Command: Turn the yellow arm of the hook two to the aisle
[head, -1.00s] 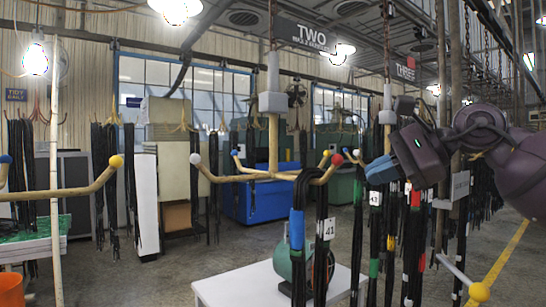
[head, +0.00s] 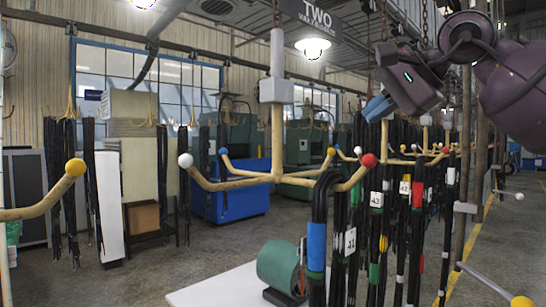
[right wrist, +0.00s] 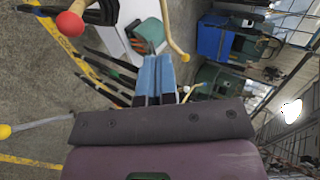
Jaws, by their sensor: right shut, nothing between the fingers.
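Hook two hangs under the TWO sign (head: 319,14), with a pale post (head: 277,140) and curved wooden arms. Its yellow-tipped arm (head: 331,152) points back right, behind the red-tipped arm (head: 369,160), which carries black hoses (head: 318,220). The white-tipped arm (head: 186,160) and blue-tipped arm (head: 223,153) point left. My right gripper (head: 377,107) is shut and empty, up and right of the yellow tip in the head view. In the right wrist view its blue fingers (right wrist: 157,75) lie just left of a yellow tip (right wrist: 185,57); contact cannot be told. My left gripper is out of view.
More hooks with numbered hoses (head: 418,195) crowd the right. A yellow floor line (head: 462,250) runs along the aisle there. A white table (head: 235,288) with a green machine (head: 278,268) stands below hook two. Another yellow-tipped arm (head: 75,168) juts in at left.

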